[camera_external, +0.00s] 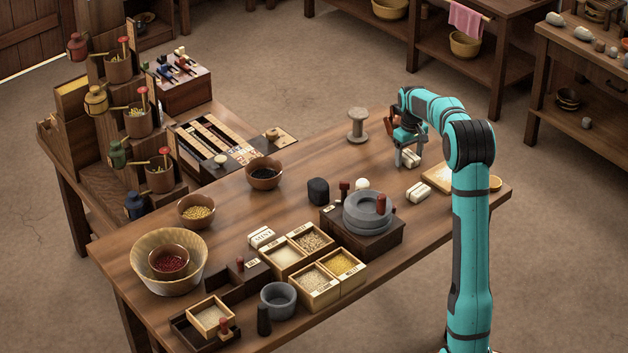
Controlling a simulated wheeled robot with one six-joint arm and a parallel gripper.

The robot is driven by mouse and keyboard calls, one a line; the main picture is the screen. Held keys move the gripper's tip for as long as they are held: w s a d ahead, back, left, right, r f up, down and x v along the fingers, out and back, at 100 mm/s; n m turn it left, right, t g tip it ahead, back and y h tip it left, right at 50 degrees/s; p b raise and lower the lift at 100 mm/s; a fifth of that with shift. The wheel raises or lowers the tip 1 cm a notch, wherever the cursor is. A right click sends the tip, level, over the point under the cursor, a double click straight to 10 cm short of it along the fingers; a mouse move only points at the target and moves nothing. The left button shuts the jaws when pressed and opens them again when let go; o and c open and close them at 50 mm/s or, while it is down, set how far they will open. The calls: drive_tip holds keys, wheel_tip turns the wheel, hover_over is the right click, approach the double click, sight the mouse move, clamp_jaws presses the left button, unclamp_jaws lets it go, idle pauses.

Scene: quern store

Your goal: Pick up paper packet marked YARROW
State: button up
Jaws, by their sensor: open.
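Three white packets lie on the wooden table (330,200). One packet (411,159) is right below my gripper (407,148), at the far right part of the table. A second packet (419,192) lies a little nearer, in front of it. A third packet (261,237) with dark lettering lies beside the grain boxes. I cannot read YARROW on any of them from here. My gripper is open and points down, its fingers close over the first packet. I cannot tell whether they touch it.
A board (439,176) lies to the right. A grey quern (367,213) sits on a dark block nearer the front. Bowls and grain boxes (313,290) fill the front left.

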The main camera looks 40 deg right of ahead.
drive_tip(key=shift+c, duration=0.4)
drive_tip(key=c, duration=1)
drive_tip(key=shift+r, duration=0.1)
